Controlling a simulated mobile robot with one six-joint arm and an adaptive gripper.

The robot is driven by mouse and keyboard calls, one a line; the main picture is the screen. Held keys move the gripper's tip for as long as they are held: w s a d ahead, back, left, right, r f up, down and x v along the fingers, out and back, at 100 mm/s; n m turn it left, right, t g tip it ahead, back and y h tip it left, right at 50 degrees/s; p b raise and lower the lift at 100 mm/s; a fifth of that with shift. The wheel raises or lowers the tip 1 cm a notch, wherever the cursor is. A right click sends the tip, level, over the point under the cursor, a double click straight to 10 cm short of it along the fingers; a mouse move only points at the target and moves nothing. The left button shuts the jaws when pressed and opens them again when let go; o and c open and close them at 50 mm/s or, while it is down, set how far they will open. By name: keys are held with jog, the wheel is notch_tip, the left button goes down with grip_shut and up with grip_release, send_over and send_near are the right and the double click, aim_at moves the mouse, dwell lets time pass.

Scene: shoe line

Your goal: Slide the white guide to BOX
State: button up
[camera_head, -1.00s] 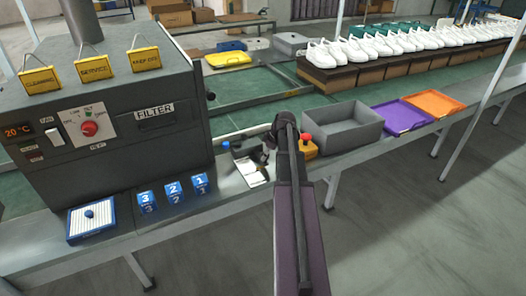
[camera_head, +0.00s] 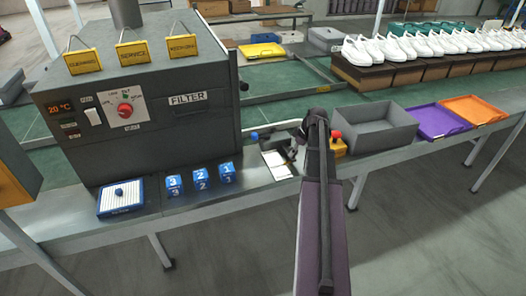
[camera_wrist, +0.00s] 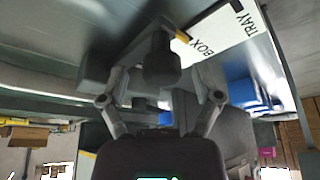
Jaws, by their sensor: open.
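A white label plate (camera_head: 276,164) lies on the line beside the machine. In the wrist view the plate (camera_wrist: 232,28) reads BOX and TRAY, with a small yellow mark at its BOX end. A pale bar (camera_head: 272,127), which may be the white guide, lies behind the plate near a blue knob (camera_head: 254,136); my arm and gripper partly cover this area. My gripper (camera_wrist: 160,78) is open, with its fingers spread around a dark rounded post (camera_wrist: 161,60). I cannot tell whether they touch it. In the head view my gripper (camera_head: 297,152) is just right of the plate.
The machine (camera_head: 145,110) stands left of the plate, with several numbered blue cubes (camera_head: 200,176) in front. A red button on a yellow box (camera_head: 338,144) and a grey bin (camera_head: 374,131) stand right of my arm. Purple (camera_head: 438,122) and orange trays (camera_head: 472,109) lie beyond.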

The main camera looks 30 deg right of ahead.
jog(key=shift+w+d, duration=0.2)
jog(key=shift+w, duration=0.55)
jog(key=shift+w+d, duration=0.2)
jog(key=shift+w, duration=0.5)
jog(key=shift+w+d+r, duration=0.1)
jog(key=shift+w+r, duration=0.1)
jog(key=shift+w, duration=0.05)
jog(key=p+v, duration=1.3)
jog(key=v, duration=0.1)
jog(key=w+a+f+m+g+h+b, duration=0.1)
jog(key=a+f+m+g+b, duration=0.1)
jog(key=a, duration=3)
jog(key=shift+w+f+m+g, duration=0.2)
jog(key=shift+f+m+g, duration=0.4)
jog(key=shift+m, duration=0.4)
jog(key=shift+a+f, duration=0.1)
jog(key=shift+a, duration=0.05)
